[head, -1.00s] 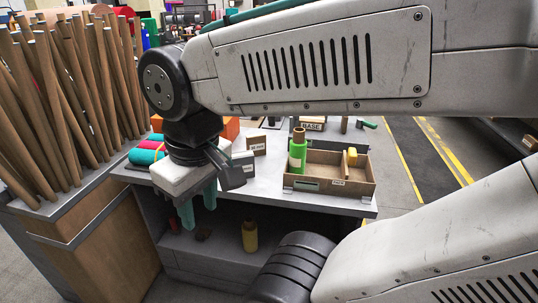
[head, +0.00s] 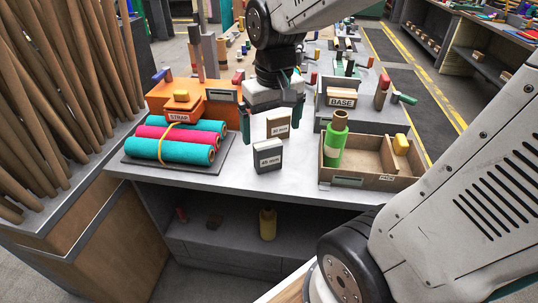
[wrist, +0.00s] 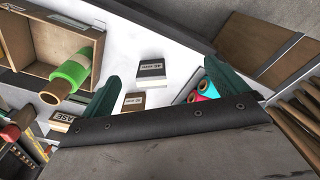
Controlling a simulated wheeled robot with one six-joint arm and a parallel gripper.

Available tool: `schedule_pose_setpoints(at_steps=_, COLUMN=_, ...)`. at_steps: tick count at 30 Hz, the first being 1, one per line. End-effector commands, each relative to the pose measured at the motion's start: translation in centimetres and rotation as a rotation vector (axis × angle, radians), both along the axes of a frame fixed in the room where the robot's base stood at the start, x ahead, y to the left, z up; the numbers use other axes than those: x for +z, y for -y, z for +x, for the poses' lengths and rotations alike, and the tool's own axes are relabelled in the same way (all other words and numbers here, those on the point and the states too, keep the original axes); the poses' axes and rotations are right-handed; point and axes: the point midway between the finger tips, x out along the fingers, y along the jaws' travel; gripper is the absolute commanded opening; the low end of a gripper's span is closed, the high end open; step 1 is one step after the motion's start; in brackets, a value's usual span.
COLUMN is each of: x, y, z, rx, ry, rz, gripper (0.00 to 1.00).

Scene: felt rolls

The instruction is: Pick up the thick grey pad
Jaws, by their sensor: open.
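The thick grey pad (head: 268,157), a dark grey block with a white "45 mm" label, stands on the light worktop near its front. It also shows in the wrist view (wrist: 151,72), ahead of and between the fingers. My gripper (head: 271,122) has teal fingers spread apart with nothing held between them. It hangs above the worktop, up and behind the grey pad in the head view. A thinner brown pad (head: 278,127) with its own label stands just behind the grey one, and shows in the wrist view (wrist: 133,102).
Teal and pink felt rolls (head: 172,145) lie strapped on a dark mat left of the pads. An orange "STRAP" box (head: 190,110) is behind them. A divided brown tray (head: 372,163) holding a green roll (head: 336,145) stands to the right. Worktop around the grey pad is clear.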

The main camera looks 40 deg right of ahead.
Motion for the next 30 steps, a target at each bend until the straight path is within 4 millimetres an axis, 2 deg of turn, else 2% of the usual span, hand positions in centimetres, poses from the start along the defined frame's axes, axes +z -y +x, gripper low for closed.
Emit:
schedule_pose_setpoints(at_steps=1, x=-1.4, y=1.0, z=1.8, rx=-0.024, ry=-0.02, rz=0.003, gripper=0.98)
schedule_pose_setpoints(at_steps=3, x=-3.2, y=2.3, z=4.0, rx=-0.051, ry=-0.03, rz=0.005, gripper=0.98)
schedule_pose_setpoints(at_steps=6, x=-5.6, y=3.9, z=6.5, rx=-0.084, ry=-0.041, rz=0.008, gripper=0.98)
schedule_pose_setpoints(at_steps=11, x=-8.6, y=5.8, z=8.9, rx=-0.118, ry=-0.052, rz=0.011, gripper=0.98)
schedule_pose_setpoints(at_steps=17, x=-10.6, y=6.5, z=9.8, rx=-0.131, ry=-0.057, rz=0.012, gripper=0.98)
schedule_pose_setpoints(at_steps=25, x=-13.7, y=6.2, z=9.9, rx=-0.129, ry=-0.058, rz=0.012, gripper=0.98)
schedule_pose_setpoints(at_steps=30, x=-16.3, y=5.9, z=10.1, rx=-0.129, ry=-0.06, rz=0.014, gripper=0.98)
